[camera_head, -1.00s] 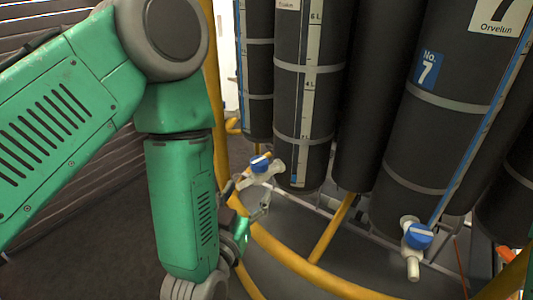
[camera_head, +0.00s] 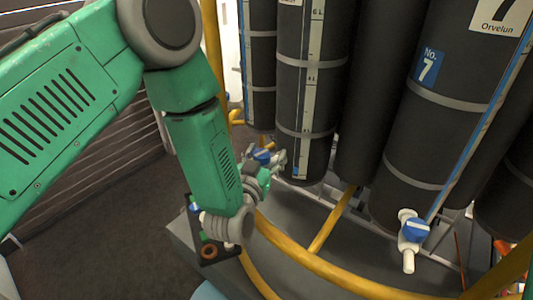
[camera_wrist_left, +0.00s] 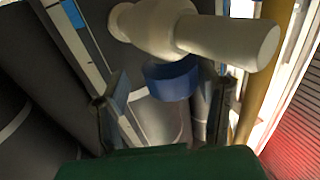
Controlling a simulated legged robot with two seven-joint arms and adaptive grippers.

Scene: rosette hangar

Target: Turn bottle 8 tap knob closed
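A white tap with a blue knob (camera_head: 262,155) is at the foot of a black bottle (camera_head: 307,85) left of bottle 7. This bottle's number is not readable. My left gripper (camera_head: 268,164) is at this tap and partly hides it in the head view. In the left wrist view the white tap body (camera_wrist_left: 205,35) crosses the top and the blue knob (camera_wrist_left: 171,80) hangs below it. The two fingers of my left gripper (camera_wrist_left: 168,105) stand apart, one on each side of the knob; contact with it is not clear. My right gripper is not in view.
Bottle 7 (camera_head: 425,120) stands to the right, with its own blue-knobbed white tap (camera_head: 415,230). A yellow rail (camera_head: 320,272) curves in front of the bottles. A yellow post (camera_head: 211,50) rises behind my left arm. Dark floor (camera_head: 90,215) is open at the left.

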